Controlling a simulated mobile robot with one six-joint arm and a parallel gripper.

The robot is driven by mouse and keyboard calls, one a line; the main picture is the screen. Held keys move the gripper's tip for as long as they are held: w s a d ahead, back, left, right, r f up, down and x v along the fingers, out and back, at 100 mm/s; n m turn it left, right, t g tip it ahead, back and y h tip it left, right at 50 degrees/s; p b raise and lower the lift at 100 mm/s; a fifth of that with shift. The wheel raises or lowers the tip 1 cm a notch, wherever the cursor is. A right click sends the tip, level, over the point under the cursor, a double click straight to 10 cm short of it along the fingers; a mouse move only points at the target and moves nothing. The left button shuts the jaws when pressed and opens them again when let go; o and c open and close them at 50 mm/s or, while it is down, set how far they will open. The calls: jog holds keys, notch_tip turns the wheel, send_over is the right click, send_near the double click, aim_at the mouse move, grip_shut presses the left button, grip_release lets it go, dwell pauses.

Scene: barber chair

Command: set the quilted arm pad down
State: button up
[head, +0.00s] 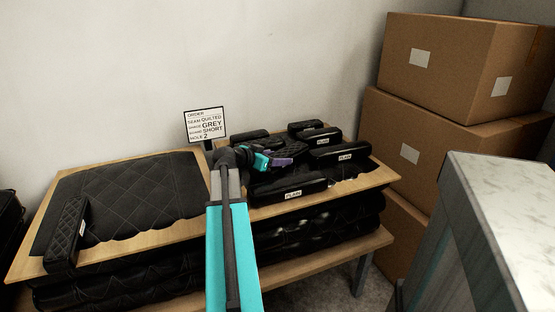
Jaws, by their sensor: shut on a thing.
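My gripper (280,161), with teal and purple fingers, is over the right part of the wooden board. It is shut on a dark quilted arm pad (290,148), partly hidden by the fingers. I cannot tell whether this pad touches what is under it. Several other black pads lie around it, including a plain-labelled one in front (288,192) and one to the right (340,155). Another quilted arm pad (67,232) with a white label lies at the left end of the board.
A large quilted cushion (125,195) covers the left of the wooden board (385,178). An order sign (205,125) stands behind, reading quilted, grey, short, hole 2. Cardboard boxes (430,60) are stacked at right.

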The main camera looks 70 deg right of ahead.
jog(key=shift+f, duration=0.1)
jog(key=o, duration=1.4)
jog(key=shift+w+a+r, duration=0.1)
jog(key=shift+a+r, duration=0.05)
jog(key=shift+r, duration=0.05)
jog(key=v, duration=1.1)
jog(key=shift+w+a+r+p, duration=0.15)
jog(key=shift+a+p, duration=0.15)
jog(key=shift+p, duration=0.05)
jog(key=shift+o, duration=0.3)
